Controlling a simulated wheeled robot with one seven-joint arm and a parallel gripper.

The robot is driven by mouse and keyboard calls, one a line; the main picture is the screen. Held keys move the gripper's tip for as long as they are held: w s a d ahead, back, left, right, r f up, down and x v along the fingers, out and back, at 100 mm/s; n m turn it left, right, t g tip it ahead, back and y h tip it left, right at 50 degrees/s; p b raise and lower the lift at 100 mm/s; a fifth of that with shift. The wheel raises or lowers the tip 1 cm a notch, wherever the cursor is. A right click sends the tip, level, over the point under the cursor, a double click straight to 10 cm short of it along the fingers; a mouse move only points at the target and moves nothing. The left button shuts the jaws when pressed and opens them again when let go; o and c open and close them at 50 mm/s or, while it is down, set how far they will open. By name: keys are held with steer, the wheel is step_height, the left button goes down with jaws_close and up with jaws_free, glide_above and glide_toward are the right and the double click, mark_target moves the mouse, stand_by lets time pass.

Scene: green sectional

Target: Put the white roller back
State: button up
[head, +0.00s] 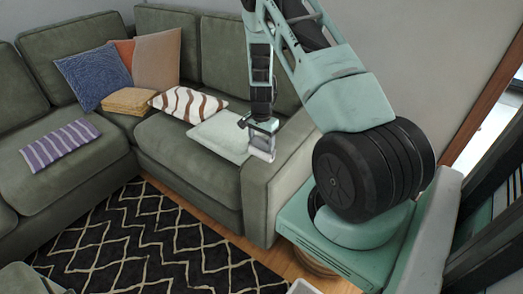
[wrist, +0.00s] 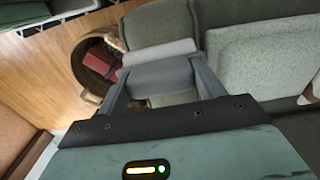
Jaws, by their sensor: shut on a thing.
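My gripper (head: 262,137) is shut on the white roller and holds it in the air over the near armrest end of the sofa. The roller (wrist: 158,52) shows in the wrist view as a pale grey-white cylinder with a darker grey part below it, across the space between both fingers. In the head view the roller (head: 262,155) is small and pale below the jaws. It appears clear of the sofa, though the exact height is hard to tell.
A round brown basket (wrist: 86,79) with a dark red thing (wrist: 97,58) inside stands on the wooden floor, left of the roller in the wrist view. The green sofa armrest (head: 272,180) is close below. A pale cushion (head: 222,136) lies on the seat. A black patterned rug (head: 150,245) covers the floor.

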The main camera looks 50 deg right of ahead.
mark_target(261, 149)
steer(key=shift+f, duration=2.1)
steer(key=shift+f, duration=0.15)
steer(key=o, duration=1)
steer(key=shift+o, duration=0.2)
